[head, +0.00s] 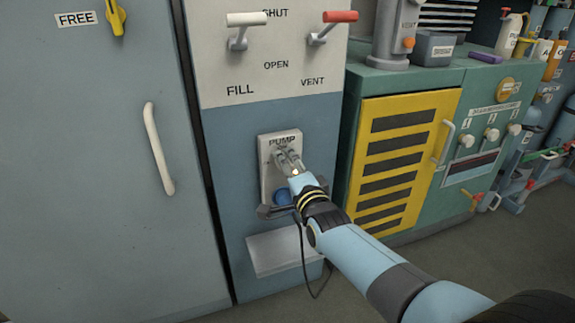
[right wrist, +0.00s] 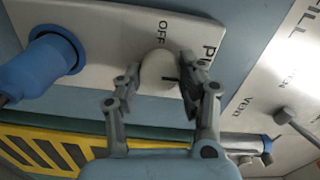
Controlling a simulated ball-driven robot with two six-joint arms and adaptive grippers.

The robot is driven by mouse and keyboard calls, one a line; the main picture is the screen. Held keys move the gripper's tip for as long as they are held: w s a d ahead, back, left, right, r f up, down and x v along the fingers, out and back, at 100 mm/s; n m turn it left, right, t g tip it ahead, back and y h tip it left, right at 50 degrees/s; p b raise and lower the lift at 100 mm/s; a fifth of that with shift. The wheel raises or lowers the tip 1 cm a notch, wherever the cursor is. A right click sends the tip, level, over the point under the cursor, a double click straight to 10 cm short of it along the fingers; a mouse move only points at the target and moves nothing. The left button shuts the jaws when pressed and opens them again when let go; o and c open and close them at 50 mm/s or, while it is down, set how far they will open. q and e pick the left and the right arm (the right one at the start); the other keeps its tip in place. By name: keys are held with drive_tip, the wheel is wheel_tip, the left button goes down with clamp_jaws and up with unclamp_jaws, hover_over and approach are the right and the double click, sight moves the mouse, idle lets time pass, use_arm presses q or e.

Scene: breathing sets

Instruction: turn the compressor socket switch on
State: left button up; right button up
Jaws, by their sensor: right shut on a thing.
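The PUMP socket plate (head: 266,163) is on the blue panel below the FILL and VENT levers in the head view. Its switch is a pale round knob (right wrist: 157,70) in the right wrist view, with the OFF label beside it. A dark mark shows on the knob's right edge. My right gripper (head: 287,157) is at the plate, its fingers on either side of the knob and shut on it. In the head view, the gripper hides the knob. A blue plug (right wrist: 38,66) sits in the socket; it also shows below the gripper in the head view (head: 282,198). My left gripper is out of view.
White FILL (head: 248,19) and red VENT (head: 340,16) levers project above. A grey ledge (head: 280,250) and a hanging black cable are below. A yellow slatted door (head: 398,150) stands to the right, a grey cabinet door with a white handle (head: 158,150) to the left.

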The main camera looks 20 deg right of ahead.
drive_tip(key=shift+f, duration=0.1)
idle(0.4)
drive_tip(key=o, duration=1.2)
drive_tip(key=s, duration=1.2)
drive_tip(key=shift+d, duration=0.2)
